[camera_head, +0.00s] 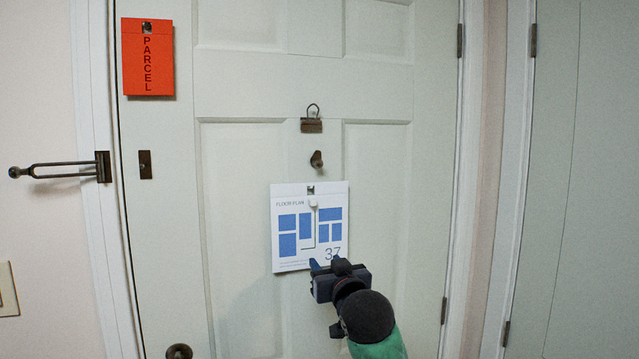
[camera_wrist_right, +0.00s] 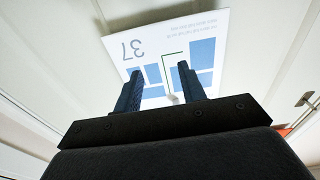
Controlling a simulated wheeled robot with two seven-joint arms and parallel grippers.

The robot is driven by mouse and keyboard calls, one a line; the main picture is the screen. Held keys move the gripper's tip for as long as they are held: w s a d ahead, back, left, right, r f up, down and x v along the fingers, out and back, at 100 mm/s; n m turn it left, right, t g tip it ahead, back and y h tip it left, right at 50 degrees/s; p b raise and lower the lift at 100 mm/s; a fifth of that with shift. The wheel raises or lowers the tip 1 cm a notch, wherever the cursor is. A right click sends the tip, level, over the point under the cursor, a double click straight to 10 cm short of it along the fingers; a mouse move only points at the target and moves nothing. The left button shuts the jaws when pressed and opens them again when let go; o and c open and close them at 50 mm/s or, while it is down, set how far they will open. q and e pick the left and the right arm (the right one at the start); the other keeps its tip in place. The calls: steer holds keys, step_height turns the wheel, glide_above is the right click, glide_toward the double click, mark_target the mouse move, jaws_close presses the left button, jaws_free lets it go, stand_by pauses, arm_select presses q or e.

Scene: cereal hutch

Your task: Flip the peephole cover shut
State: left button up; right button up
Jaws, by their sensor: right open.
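The peephole cover (camera_head: 316,159) is a small dark bronze piece on the pale door (camera_head: 230,200), just below a bronze knocker-like fitting (camera_head: 311,126). It looks tilted, but it is too small to tell how far it is swung. My right gripper (camera_head: 325,265) is open and empty, below the cover, in front of the lower edge of a white floor plan card (camera_head: 284,204). In the right wrist view, the two fingers (camera_wrist_right: 159,75) stand apart before the card (camera_wrist_right: 200,32); the cover is not visible there. My left gripper is not in view.
The floor plan card hangs between my right gripper and the cover's height. An orange parcel card (camera_head: 148,60) hangs at upper left. A swing-bar latch (camera_head: 60,168) sticks out at left, and a round knob (camera_head: 179,352) is at lower left. The door's right side is clear.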

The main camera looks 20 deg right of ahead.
mark_target(320, 166)
step_height(320, 166, up, 18)
steer(key=t, duration=0.4)
steer(key=p+x, duration=0.2)
steer(key=x, duration=0.4)
steer(key=shift+w+d+r+p, duration=0.15)
steer(key=shift+w+r+p, duration=0.1)
steer(key=shift+p, duration=0.15)
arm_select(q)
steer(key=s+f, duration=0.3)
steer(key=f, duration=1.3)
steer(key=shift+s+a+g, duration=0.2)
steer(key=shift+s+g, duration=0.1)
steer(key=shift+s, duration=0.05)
arm_select(e)
steer(key=shift+w+r, duration=0.1)
steer(key=shift+w, duration=0.3)
